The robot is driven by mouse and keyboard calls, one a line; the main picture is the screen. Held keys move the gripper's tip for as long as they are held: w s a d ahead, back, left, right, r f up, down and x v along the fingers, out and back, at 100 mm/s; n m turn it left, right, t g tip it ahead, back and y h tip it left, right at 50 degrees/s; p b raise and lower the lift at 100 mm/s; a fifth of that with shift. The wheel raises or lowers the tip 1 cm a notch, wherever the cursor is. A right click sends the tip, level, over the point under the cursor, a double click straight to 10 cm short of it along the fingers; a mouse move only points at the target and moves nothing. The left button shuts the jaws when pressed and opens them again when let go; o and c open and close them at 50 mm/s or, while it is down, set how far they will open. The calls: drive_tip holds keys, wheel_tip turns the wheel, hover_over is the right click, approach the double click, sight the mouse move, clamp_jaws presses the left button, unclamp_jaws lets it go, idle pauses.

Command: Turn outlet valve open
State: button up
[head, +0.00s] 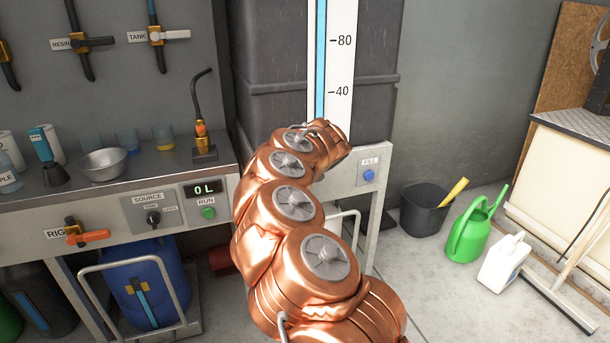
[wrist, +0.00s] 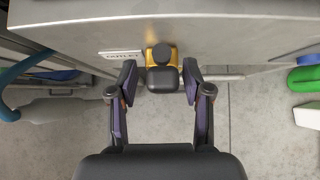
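The outlet valve (wrist: 162,70) shows in the wrist view at top middle, with a brass body and a dark block-shaped handle end facing me. A label reading OUTLET (wrist: 122,54) is on the grey panel just left of it. My gripper (wrist: 160,80) is open, with one dark finger on each side of the valve handle. Gaps show between the fingers and the handle, and nothing is gripped. In the head view my copper arm hides both the outlet valve and my gripper.
A grey panel edge (wrist: 220,40) runs close above my fingers. In the head view, a workbench (head: 105,195) with an orange-handled valve (head: 88,237) is left, and a fill button (head: 368,175) is right of my arm. A bucket (head: 425,212), green watering can (head: 470,238) and white jug (head: 503,262) stand right.

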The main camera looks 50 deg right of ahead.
drive_tip(key=shift+s, duration=0.1)
drive_tip(key=v, duration=1.2)
drive_tip(key=shift+d, duration=0.1)
idle(0.6)
